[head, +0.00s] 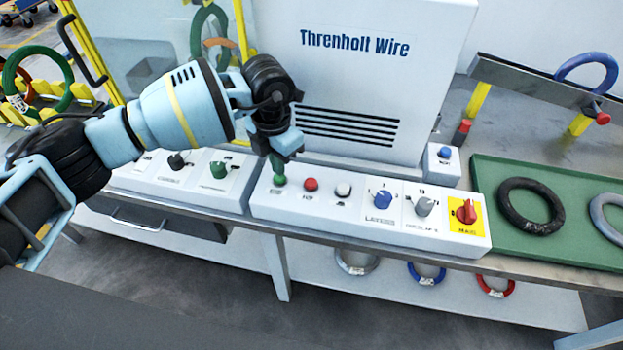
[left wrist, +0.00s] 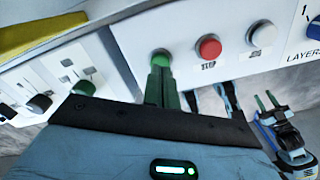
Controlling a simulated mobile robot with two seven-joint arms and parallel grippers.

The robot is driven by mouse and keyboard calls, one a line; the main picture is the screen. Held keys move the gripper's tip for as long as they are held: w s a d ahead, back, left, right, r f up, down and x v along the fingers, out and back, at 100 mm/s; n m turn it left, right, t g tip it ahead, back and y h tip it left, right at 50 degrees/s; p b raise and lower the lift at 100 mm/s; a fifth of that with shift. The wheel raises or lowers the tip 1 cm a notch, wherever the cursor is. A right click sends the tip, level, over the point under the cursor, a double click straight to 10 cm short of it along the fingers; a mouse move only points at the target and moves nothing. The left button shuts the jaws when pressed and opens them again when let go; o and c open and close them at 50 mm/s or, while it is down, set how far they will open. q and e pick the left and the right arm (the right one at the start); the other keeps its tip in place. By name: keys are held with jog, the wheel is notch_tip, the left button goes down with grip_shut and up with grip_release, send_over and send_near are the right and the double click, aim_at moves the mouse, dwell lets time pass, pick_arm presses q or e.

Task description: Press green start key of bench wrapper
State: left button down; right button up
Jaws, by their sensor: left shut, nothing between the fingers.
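The green start key (head: 279,181) is the leftmost button on the white sloped panel (head: 330,208) of the bench wrapper. My left gripper (head: 277,168) is shut and empty, right over it, pointing down. In the left wrist view the shut green fingers (left wrist: 160,72) reach the green key (left wrist: 161,56) and overlap its lower edge. I cannot tell whether they touch it or press it in. My right gripper (left wrist: 265,101) shows small at the lower right of the left wrist view, with its fingers slightly apart. It is not in the head view.
A red button (head: 311,184) and a white button (head: 343,189) sit just right of the green key. Farther right are a blue knob (head: 382,199), a grey knob (head: 424,206) and a red switch (head: 466,211). A green tray (head: 482,180) holds coils.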

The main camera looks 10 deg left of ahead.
pick_arm(q)
jog(key=shift+f, duration=0.4)
pick_arm(e)
jog(key=shift+s+f, duration=0.2)
jog(key=shift+s, duration=0.1)
